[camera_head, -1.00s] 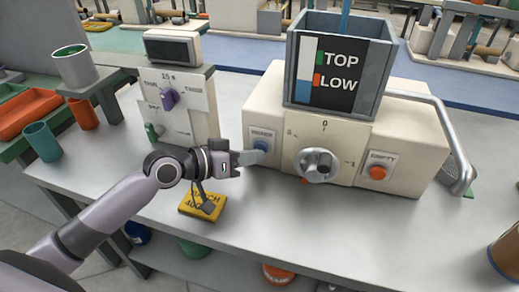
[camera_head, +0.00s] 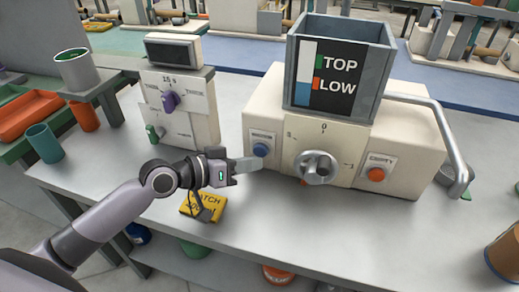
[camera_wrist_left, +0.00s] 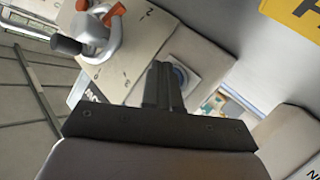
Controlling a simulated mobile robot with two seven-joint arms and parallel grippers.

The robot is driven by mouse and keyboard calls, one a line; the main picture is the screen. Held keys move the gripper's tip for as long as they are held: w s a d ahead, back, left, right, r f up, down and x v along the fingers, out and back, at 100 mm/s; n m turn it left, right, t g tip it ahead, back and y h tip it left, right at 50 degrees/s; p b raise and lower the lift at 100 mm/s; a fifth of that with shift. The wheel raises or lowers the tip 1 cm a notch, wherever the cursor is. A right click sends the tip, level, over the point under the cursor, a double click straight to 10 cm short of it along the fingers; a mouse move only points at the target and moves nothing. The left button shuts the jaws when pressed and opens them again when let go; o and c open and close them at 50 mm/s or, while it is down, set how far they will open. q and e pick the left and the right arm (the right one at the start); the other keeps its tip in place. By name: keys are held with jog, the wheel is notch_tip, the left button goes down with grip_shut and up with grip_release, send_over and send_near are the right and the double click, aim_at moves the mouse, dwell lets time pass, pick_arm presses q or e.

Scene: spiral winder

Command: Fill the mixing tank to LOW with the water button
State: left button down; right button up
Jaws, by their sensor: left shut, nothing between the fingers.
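The mixing tank (camera_head: 381,75) is a grey open box on top of the cream machine. Its black face has a white gauge with a blue column (camera_head: 302,95) at the bottom; the blue top is about level with the orange mark beside LOW. In the left wrist view the shut fingers (camera_wrist_left: 163,85) partly cover the button plate (camera_wrist_left: 184,76). My right gripper is not in view.
A grey rotary knob (camera_head: 317,167) and an orange EMPTY button (camera_head: 376,174) are right of the water button. A silver pipe (camera_head: 455,140) is on the machine's right. A timer box (camera_head: 180,105) stands left.

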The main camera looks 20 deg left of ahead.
pick_arm(q)
jog(key=shift+s+p, duration=0.9)
jog(key=shift+s, duration=0.6)
jog(key=shift+s+a+p, duration=0.1)
jog(key=shift+s+p, duration=0.3)
jog(key=shift+s, duration=0.6)
